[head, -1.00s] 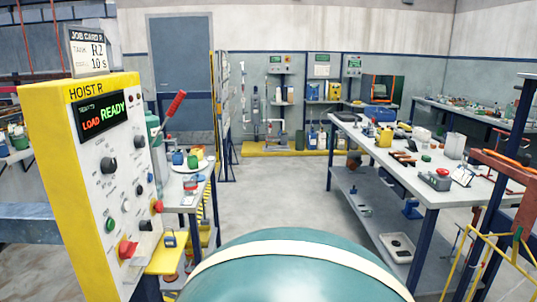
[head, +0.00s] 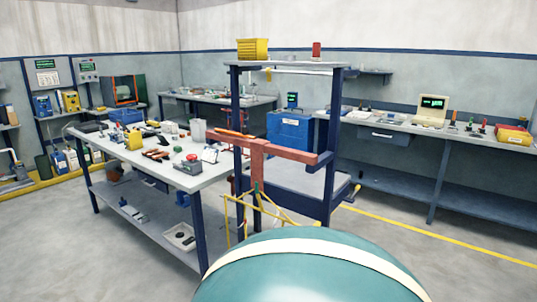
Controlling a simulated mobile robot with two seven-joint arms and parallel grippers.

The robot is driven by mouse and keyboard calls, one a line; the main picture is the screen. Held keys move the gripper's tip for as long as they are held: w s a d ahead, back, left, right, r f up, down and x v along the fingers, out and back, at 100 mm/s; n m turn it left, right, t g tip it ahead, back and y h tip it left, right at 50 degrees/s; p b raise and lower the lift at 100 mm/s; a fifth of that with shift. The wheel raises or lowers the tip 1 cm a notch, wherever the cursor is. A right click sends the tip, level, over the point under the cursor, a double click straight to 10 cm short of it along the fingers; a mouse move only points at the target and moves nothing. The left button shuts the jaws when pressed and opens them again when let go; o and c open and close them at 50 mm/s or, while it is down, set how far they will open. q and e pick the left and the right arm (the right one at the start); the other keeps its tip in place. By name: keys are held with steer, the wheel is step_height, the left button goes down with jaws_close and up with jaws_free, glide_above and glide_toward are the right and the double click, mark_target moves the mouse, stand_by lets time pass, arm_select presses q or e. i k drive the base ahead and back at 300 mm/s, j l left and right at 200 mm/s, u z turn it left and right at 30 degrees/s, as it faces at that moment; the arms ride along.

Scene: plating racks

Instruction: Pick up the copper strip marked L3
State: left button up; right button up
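I cannot make out any strip marked L3; no such marking is readable at this distance. Small reddish-brown pieces (head: 157,154) lie on the long workbench (head: 195,183) at left centre, too small to identify. A copper-red bar (head: 272,148) runs across the front of a dark blue frame at the centre, with a thin orange piece (head: 231,133) at its left end. Neither of my grippers is in view.
Yellow rods (head: 240,212) hang below the red bar. A dark blue frame (head: 327,190) stands between me and the back bench (head: 400,125). A blue cabinet (head: 289,133) stands behind it. Grey floor is open at left and right, with a yellow line (head: 440,240) at right.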

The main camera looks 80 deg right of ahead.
mark_target(156, 153)
steer(key=z, duration=2.1)
steer(key=i+j+u, duration=0.1)
steer(key=i+j, duration=0.15)
steer(key=i, duration=0.7)
steer(key=i+j+u, duration=0.1)
steer(key=i, duration=0.85)
steer(key=i+j+u, duration=0.1)
steer(key=i+j, duration=0.15)
steer(key=i, duration=0.75)
